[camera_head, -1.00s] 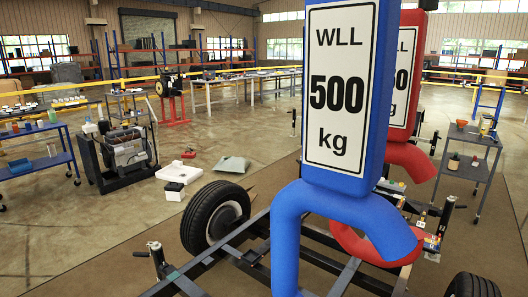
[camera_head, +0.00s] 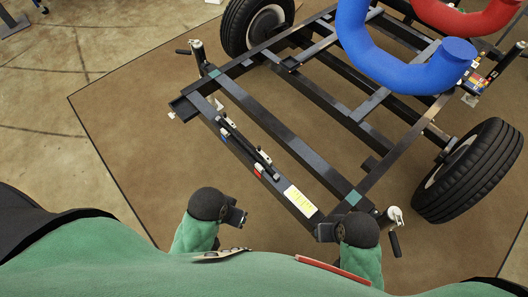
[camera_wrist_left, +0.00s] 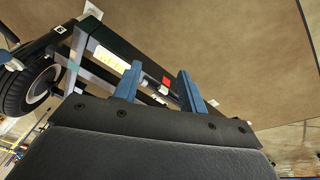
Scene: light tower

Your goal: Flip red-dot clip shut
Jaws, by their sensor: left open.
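The red-dot clip shows as a small red mark (camera_head: 258,171) with dark and pale metal parts beside it, on the near dark beam of the trailer frame (camera_head: 284,140). I cannot tell whether its lever is up or down. A red square (camera_wrist_left: 166,81) also shows in the left wrist view, between the fingers. My left gripper (camera_head: 238,216) is near the beam, below and left of the red mark in the head view. Its two blue fingers (camera_wrist_left: 160,80) are apart and empty. My right gripper (camera_head: 326,232) is at the beam's right end; its fingers are not clear.
A blue-marked clip (camera_head: 224,135) sits farther left on the same beam. A white and yellow label (camera_head: 300,200) lies toward its right end. Jacks (camera_head: 393,216) and wheels (camera_head: 470,172) flank the frame. Brown mat (camera_head: 130,130) is clear at left.

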